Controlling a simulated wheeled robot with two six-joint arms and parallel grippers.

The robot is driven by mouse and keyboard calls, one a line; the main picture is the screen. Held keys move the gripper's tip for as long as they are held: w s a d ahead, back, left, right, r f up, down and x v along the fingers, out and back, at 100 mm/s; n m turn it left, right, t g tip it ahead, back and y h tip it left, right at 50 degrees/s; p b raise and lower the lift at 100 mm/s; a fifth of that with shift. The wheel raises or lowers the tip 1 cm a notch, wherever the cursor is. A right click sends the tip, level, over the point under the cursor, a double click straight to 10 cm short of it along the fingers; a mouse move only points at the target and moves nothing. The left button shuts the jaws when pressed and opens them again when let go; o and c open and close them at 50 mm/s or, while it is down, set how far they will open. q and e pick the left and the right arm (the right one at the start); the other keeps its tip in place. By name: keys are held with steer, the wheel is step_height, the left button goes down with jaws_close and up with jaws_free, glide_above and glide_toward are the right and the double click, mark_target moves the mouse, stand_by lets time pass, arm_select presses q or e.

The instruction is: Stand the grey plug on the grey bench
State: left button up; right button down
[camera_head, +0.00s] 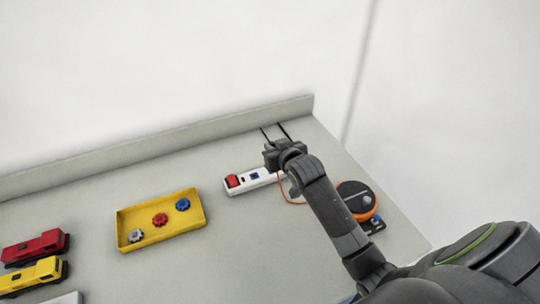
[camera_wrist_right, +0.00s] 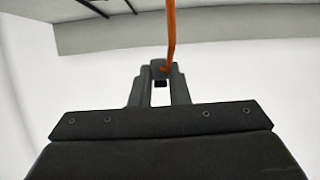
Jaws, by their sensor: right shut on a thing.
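My right gripper (camera_head: 270,152) is above the back part of the grey bench (camera_head: 210,255), near the raised back edge. In the right wrist view its fingers (camera_wrist_right: 160,78) are shut on the grey plug (camera_wrist_right: 160,68), a small dark piece between the tips. An orange cable (camera_wrist_right: 171,30) runs from the plug toward the top of that view. In the head view the plug is hidden by the gripper, and its height above the bench cannot be told. My left gripper is not in view.
A white power strip (camera_head: 262,177) with a red switch lies beside my right arm. An orange and black cable reel (camera_head: 356,198) stands right of the arm. A yellow tray (camera_head: 188,222) holds several knobs. Red (camera_head: 36,245) and yellow (camera_head: 35,275) tools lie at left. Two thin black bars (camera_head: 284,131) show behind the gripper.

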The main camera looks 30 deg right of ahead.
steer(key=shift+a+r, duration=0.1)
steer(key=shift+r, duration=0.75)
steer(key=s+a+r, duration=0.5)
steer(key=r, duration=0.4)
steer(key=s+a+r, duration=0.4)
steer(key=a+r, duration=0.1)
steer(key=r, duration=0.4)
steer(key=shift+s+r+n+y, duration=0.15)
steer(key=shift+s+n+y, duration=0.15)
steer(key=shift+s+y, duration=0.1)
steer(key=shift+b, duration=0.3)
